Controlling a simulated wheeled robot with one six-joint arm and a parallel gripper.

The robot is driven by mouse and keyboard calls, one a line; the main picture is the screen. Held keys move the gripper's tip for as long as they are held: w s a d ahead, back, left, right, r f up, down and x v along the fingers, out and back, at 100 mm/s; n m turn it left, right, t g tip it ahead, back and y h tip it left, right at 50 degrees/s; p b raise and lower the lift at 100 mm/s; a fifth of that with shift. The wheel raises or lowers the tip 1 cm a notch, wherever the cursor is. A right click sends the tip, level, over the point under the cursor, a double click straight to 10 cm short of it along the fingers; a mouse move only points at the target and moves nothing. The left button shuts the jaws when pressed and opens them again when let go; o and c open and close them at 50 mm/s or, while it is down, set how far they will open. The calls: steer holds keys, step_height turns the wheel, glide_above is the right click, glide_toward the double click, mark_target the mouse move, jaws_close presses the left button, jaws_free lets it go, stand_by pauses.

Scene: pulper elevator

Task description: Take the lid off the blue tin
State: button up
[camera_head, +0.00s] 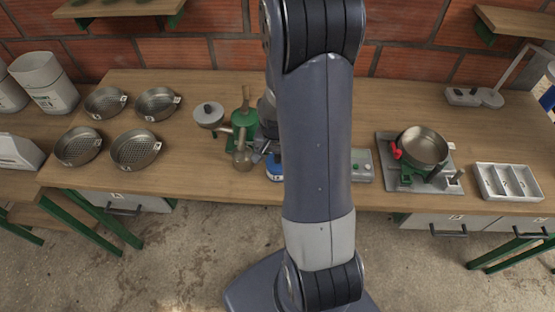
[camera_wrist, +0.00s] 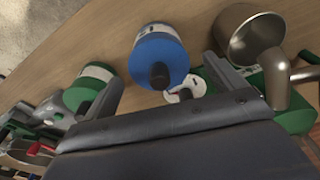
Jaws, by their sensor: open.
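The blue tin (camera_wrist: 158,52) shows in the wrist view with a dark knob on the end facing the camera. In the head view a small part of the blue tin (camera_head: 275,172) shows near the table's front edge, with the rest hidden by my arm. My gripper (camera_wrist: 170,88) is open in the wrist view, its two dark fingers set wide apart. The tin appears in the gap between them, and nothing is clamped. Whether a finger touches the tin or its knob I cannot tell. In the head view my arm mostly hides the gripper.
A green tin (camera_wrist: 86,88) lies by the left finger in the wrist view, and a metal cup (camera_wrist: 250,32) by the right. A green grinder (camera_head: 243,122) stands left of my arm. Several metal pans (camera_head: 136,148) are farther left; a burner with a pot (camera_head: 423,147) is right.

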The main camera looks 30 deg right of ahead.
steer(key=shift+f, duration=0.1)
steer(key=c, duration=1.1)
steer(key=shift+o, duration=0.2)
